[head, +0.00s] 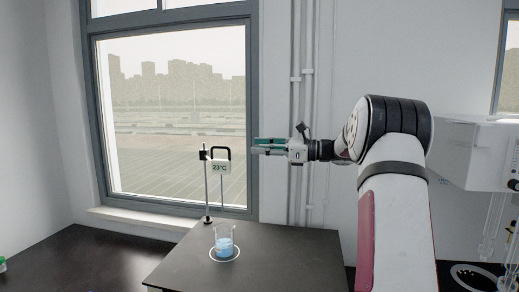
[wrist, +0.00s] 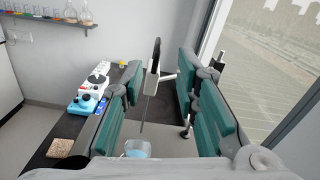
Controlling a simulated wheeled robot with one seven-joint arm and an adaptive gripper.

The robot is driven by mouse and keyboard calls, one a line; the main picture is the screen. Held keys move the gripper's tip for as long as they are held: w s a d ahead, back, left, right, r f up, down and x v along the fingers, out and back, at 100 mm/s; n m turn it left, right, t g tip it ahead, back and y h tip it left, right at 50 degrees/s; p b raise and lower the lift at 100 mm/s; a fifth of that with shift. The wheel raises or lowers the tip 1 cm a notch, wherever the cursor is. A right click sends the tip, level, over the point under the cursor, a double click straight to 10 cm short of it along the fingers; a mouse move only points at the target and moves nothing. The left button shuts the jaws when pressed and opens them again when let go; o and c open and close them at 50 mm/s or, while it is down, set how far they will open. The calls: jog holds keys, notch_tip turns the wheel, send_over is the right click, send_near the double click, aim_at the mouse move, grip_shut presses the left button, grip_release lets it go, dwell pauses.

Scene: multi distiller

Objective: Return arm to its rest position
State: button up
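My gripper (head: 256,146) is held out level to the left above the dark bench, at about the height of the thermometer's top. In the wrist view my gripper (wrist: 160,70) shows its two green-padded fingers spread wide apart, with nothing held between them. A thermometer (head: 221,167) with a black handle and a display reading 23°C is just beyond the fingertips. In the wrist view the thermometer (wrist: 152,78) shows in the gap between the fingers, apparently free of both. Its thin probe points down toward a beaker of blue liquid (head: 224,246).
A thin stand (head: 207,190) rises beside the thermometer. The dark bench (head: 285,262) is otherwise mostly clear. A window (head: 170,120) is behind. In the wrist view, a blue-and-white device (wrist: 88,98) stands on the bench at left, and a shelf (wrist: 50,19) holds flasks.

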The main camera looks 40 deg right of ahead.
dwell(0.3)
jog(key=s+a+f+n+g+h, duration=0.1)
jog(key=s+a+n+g, duration=0.25)
jog(key=a, duration=0.55)
jog(key=s+a+f+n+g+h, duration=0.1)
jog(key=s+a+f+n+g, duration=0.2)
jog(key=a, duration=0.7)
jog(key=s+a+n+g+h, duration=0.1)
jog(key=s+a+n+g, duration=0.15)
jog(key=a+n, duration=0.45)
jog(key=s+a+f+n+h, duration=0.2)
jog(key=s+n, duration=0.2)
jog(key=s, duration=0.3)
jog(key=s+a+f+n+h, duration=0.2)
jog(key=s+f+n+h, duration=0.1)
jog(key=s, duration=0.5)
jog(key=s+a+f+n+h, duration=0.2)
jog(key=s+n, duration=0.3)
jog(key=s, duration=0.3)
jog(key=shift+a+f+n+h, duration=0.35)
jog(key=shift+f+h, duration=0.05)
jog(key=shift+f, duration=0.1)
